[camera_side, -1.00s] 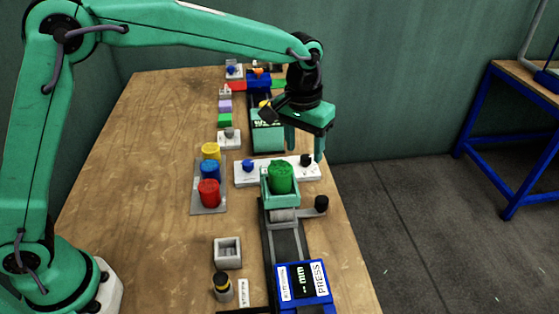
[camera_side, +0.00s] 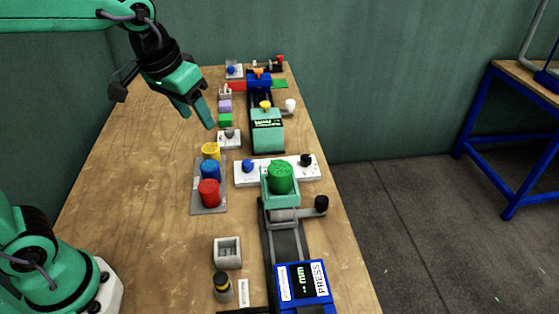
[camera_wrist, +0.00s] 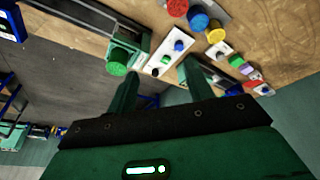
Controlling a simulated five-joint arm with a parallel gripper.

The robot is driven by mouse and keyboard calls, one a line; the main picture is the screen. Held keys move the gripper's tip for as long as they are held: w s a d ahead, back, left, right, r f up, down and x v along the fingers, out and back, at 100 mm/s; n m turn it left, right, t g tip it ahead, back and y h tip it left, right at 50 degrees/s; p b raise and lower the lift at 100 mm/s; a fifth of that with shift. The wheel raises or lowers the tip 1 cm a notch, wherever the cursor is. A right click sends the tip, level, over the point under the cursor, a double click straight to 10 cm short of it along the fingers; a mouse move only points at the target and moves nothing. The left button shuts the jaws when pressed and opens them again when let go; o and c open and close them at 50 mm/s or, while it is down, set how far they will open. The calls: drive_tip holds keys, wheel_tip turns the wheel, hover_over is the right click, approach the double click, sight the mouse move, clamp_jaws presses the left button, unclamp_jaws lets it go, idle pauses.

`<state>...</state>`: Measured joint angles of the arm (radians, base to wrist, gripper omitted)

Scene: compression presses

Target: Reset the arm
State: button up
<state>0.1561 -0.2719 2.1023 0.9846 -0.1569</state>
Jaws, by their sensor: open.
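My gripper (camera_side: 198,113) is open and empty, raised above the left-back part of the wooden table (camera_side: 130,170), left of the row of small blocks. Its two fingers also show in the wrist view (camera_wrist: 165,85), with nothing between them. The green cylinder (camera_side: 280,177) sits in the green holder (camera_side: 281,199) of the near press (camera_side: 303,287). My gripper is well apart from it. In the wrist view the green cylinder (camera_wrist: 118,62) shows at the upper left of the fingers.
Yellow, blue and red cylinders (camera_side: 209,193) stand on a grey tray (camera_side: 197,209). A white panel (camera_side: 262,180) with knobs lies behind the green cylinder. A green press (camera_side: 268,135) stands farther back. The left of the table is clear. A blue-framed bench (camera_side: 500,130) stands at the right.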

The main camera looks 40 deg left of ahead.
drive_tip(key=s+a+f+t, duration=0.1)
drive_tip(key=s+a, duration=0.4)
drive_tip(key=s, duration=0.6)
drive_tip(key=shift+f+t+y, duration=0.3)
drive_tip(key=shift+f+t, duration=0.1)
drive_tip(key=shift+f, duration=0.45)
